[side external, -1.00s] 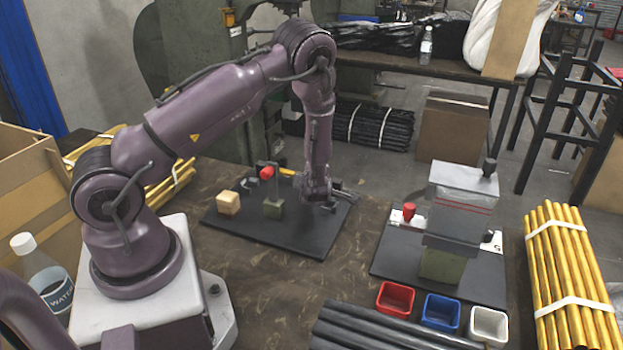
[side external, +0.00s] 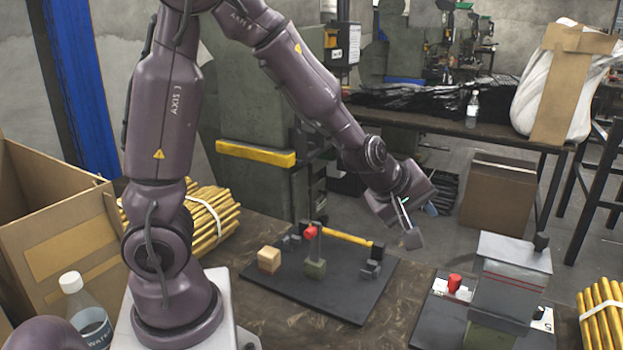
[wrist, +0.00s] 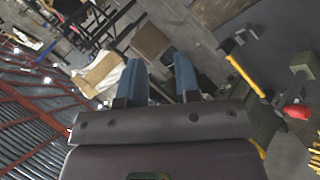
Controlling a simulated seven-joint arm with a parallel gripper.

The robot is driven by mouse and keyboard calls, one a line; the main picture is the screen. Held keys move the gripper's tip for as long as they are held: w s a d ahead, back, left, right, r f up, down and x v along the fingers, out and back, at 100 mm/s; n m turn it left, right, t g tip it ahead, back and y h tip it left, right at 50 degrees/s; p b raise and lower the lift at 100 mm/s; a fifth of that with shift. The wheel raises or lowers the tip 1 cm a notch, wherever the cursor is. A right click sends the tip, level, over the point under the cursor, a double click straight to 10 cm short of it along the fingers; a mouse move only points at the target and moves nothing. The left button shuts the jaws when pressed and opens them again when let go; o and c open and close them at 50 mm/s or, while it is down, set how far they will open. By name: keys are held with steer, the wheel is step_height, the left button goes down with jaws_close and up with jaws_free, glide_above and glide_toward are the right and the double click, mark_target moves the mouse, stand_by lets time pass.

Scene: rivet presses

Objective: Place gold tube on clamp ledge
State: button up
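The gold tube (side external: 347,236) lies roughly level above the black base plate (side external: 337,299). It spans from near a red-topped post (side external: 313,246) to a black end piece (side external: 377,250) above a small grey clamp block (side external: 371,269). I cannot tell exactly what bears each end. The tube also shows in the wrist view (wrist: 244,76), to the right of my fingers. My gripper (side external: 421,223) is raised above and to the right of the tube, apart from it. In the wrist view my gripper (wrist: 160,82) has its two blue fingers spread with nothing between them.
A wooden block (side external: 269,260) sits on the plate's left. To the right stands a grey press (side external: 510,275) with a red knob (side external: 454,283) beside it. Bundled gold tubes lie at far right (side external: 604,315) and behind my arm (side external: 205,215). A cardboard box (side external: 50,225) is at left.

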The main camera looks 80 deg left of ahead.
steer(key=s+d+r+m+g+h, duration=0.1)
steer(key=s+d+r+m+h, duration=0.3)
steer(key=s+r+m, duration=0.5)
steer(key=s+r+m+g+y, duration=0.2)
steer(key=s+m, duration=0.5)
steer(key=s, duration=0.4)
steer(key=shift+d+m, duration=0.15)
steer(key=shift+m, duration=0.15)
